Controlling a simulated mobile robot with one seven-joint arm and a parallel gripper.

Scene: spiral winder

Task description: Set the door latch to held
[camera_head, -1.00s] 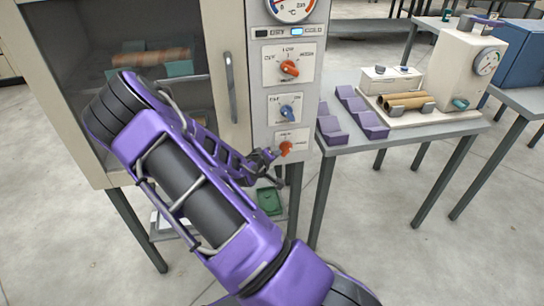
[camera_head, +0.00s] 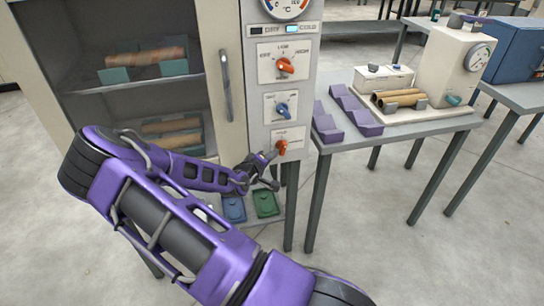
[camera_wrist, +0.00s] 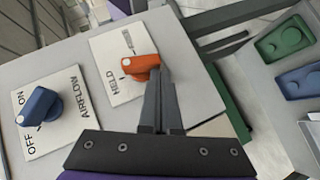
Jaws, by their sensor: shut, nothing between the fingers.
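The door latch is an orange knob (camera_head: 281,147) on the lowest white plate of the cabinet's control panel. In the wrist view the orange latch knob (camera_wrist: 140,67) sits on its plate near the printed word HELD; the plate's other marking is partly hidden. Its exact pointing is hard to tell. My gripper (camera_head: 272,157) is at the knob's lower left in the head view. In the wrist view my gripper (camera_wrist: 160,72) is shut, with fingertips at the knob's right end, apparently touching or very close. Nothing shows between the fingers.
A blue airflow knob (camera_wrist: 40,106) is beside the latch plate; a further orange knob (camera_head: 285,65) is higher up. The cabinet door has a vertical handle (camera_head: 225,86). A table with purple trays (camera_head: 326,124) stands to the right. Blue (camera_head: 233,208) and green (camera_head: 266,203) trays sit below.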

